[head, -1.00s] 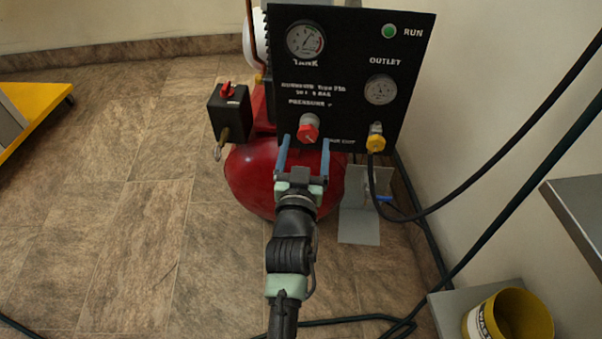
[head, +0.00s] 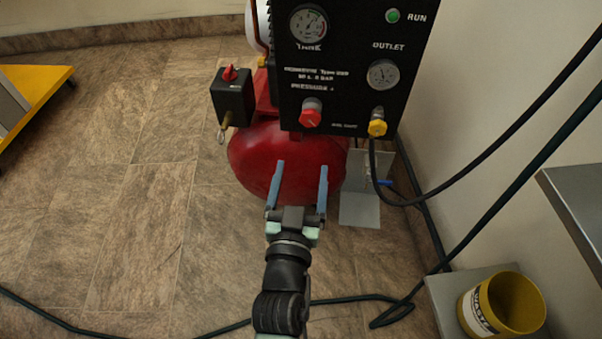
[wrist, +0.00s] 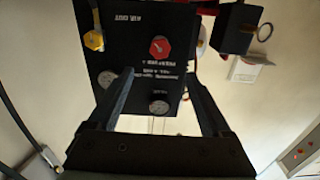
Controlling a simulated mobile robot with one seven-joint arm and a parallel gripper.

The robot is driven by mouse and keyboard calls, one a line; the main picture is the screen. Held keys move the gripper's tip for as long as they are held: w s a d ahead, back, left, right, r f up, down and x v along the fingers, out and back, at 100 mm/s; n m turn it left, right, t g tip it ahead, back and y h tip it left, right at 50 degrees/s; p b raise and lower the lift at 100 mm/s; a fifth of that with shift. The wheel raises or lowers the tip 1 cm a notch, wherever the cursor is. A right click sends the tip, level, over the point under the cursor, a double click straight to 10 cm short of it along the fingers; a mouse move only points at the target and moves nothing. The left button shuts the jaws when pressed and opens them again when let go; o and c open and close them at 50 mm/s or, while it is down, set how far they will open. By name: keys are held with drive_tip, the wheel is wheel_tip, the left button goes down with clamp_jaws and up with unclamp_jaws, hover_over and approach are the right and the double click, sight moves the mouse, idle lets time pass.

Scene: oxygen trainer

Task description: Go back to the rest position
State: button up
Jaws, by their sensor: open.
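My gripper (head: 298,185) is open and empty, its two blue-grey fingers spread in front of the red compressor tank (head: 258,168) in the head view. Above it stands the black panel (head: 340,85) with two gauges, a red pressure knob (head: 310,113) and a yellow outlet fitting (head: 377,123). The fingertips are below the knob in the picture and apart from it. In the wrist view the open fingers (wrist: 158,85) frame the panel, which appears upside down, with the red knob (wrist: 159,47) between and beyond them.
A black switch box (head: 233,98) with a red lever is left of the panel. A black hose (head: 480,170) hangs at the right. A yellow bin (head: 503,305) and a grey table edge (head: 580,215) are at the right. Tiled floor (head: 130,200) is open at left.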

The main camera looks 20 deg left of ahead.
drive_tip(key=shift+r, duration=0.1)
drive_tip(key=w+d+r+m+t+h+p, duration=0.1)
drive_tip(key=w+d+r+t, duration=0.15)
drive_tip(key=r, duration=0.75)
drive_tip(key=w+d+r+m+t+h+p, duration=0.1)
drive_tip(key=d+r, duration=0.2)
drive_tip(key=r, duration=0.6)
drive_tip(key=w+d+r+m+t+h+p, duration=0.1)
drive_tip(key=d+r+t, duration=0.1)
drive_tip(key=r, duration=0.8)
drive_tip(key=s+d+r+t+h+p, duration=0.15)
drive_tip(key=s+r, duration=0.25)
drive_tip(key=r, duration=0.5)
drive_tip(key=s+d+r+t+p, duration=0.1)
drive_tip(key=s+d+r+t, duration=0.2)
drive_tip(key=r, duration=0.7)
drive_tip(key=s+d+r+h+p, duration=0.1)
drive_tip(key=s+d+r, duration=0.3)
drive_tip(key=r, duration=0.5)
wheel_tip(320, 180, up, 36)
drive_tip(key=a+p, duration=0.1)
drive_tip(key=p, duration=3.5)
drive_tip(key=shift+s+a+f, duration=0.15)
drive_tip(key=shift+s, duration=0.25)
drive_tip(key=shift+f+y, duration=0.1)
drive_tip(key=shift+y, duration=0.15)
